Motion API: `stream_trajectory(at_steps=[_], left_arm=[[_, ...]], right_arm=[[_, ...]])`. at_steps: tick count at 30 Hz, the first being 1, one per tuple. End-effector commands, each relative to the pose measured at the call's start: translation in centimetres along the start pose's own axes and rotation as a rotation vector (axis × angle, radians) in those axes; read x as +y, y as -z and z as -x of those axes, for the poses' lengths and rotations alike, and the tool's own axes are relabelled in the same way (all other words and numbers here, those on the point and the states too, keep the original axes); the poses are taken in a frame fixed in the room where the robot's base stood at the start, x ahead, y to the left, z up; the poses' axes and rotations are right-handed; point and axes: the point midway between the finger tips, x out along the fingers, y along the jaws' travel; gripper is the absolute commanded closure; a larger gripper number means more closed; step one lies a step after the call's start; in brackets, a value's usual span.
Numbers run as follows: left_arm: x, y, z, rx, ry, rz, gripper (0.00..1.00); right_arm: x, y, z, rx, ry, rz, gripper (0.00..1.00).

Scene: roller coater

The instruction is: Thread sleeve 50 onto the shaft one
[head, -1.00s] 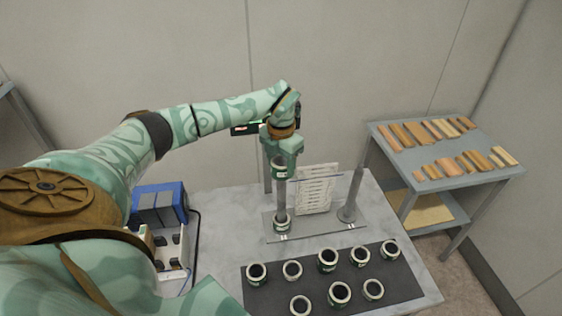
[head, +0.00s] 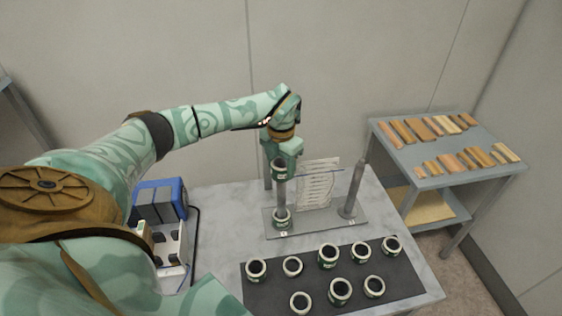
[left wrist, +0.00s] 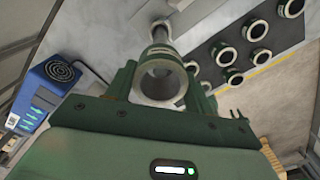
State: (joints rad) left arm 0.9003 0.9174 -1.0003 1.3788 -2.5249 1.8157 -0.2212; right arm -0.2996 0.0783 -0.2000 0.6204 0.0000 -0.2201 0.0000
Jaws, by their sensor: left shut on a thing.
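My left gripper (head: 284,152) points down over the left shaft (head: 281,195) and is shut on a green and black sleeve with a pale rim (head: 279,171). The held sleeve is at the top of this upright shaft, in line with it; I cannot tell how far it is around the shaft. It also shows between the fingers in the left wrist view (left wrist: 161,80). Another sleeve (head: 281,218) sits around the foot of the same shaft. The right shaft (head: 355,190) stands bare. The sleeve numbers are too small to read. My right gripper is not in view.
Several sleeves stand on a dark mat (head: 320,272) at the table front. A blue device (head: 158,205) is at left. A side table (head: 440,165) with wooden pieces is at right.

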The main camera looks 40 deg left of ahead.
Motion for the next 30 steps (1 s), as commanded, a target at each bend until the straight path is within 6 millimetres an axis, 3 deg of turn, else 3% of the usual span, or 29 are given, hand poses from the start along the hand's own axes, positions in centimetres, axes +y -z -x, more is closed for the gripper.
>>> stream_trajectory(at_steps=[6, 14, 15, 17, 23, 26, 30], left_arm=[[0.0, 0.0, -1.14, 0.001, 0.0, 0.001, 0.72], [0.0, -0.01, -1.23, 0.0, 0.0, 0.001, 0.72], [0.0, -0.01, -1.23, 0.0, 0.0, 0.0, 0.42], [0.0, -0.01, -1.22, 0.0, 0.0, 0.0, 0.25], [-0.01, 0.0, -1.23, 0.0, 0.0, 0.0, 0.22], [0.0, 0.01, -1.24, 0.001, 0.0, 0.0, 0.04], [0.0, 0.01, -1.24, 0.001, 0.0, 0.0, 0.04]], right_arm=[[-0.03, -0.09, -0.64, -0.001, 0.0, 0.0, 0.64], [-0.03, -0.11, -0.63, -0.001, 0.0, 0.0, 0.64], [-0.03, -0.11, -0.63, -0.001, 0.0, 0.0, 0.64], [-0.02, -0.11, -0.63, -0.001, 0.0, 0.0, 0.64], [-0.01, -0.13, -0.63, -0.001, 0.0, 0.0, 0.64], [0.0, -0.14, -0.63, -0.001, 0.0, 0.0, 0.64], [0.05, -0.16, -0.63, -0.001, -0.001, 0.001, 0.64]])
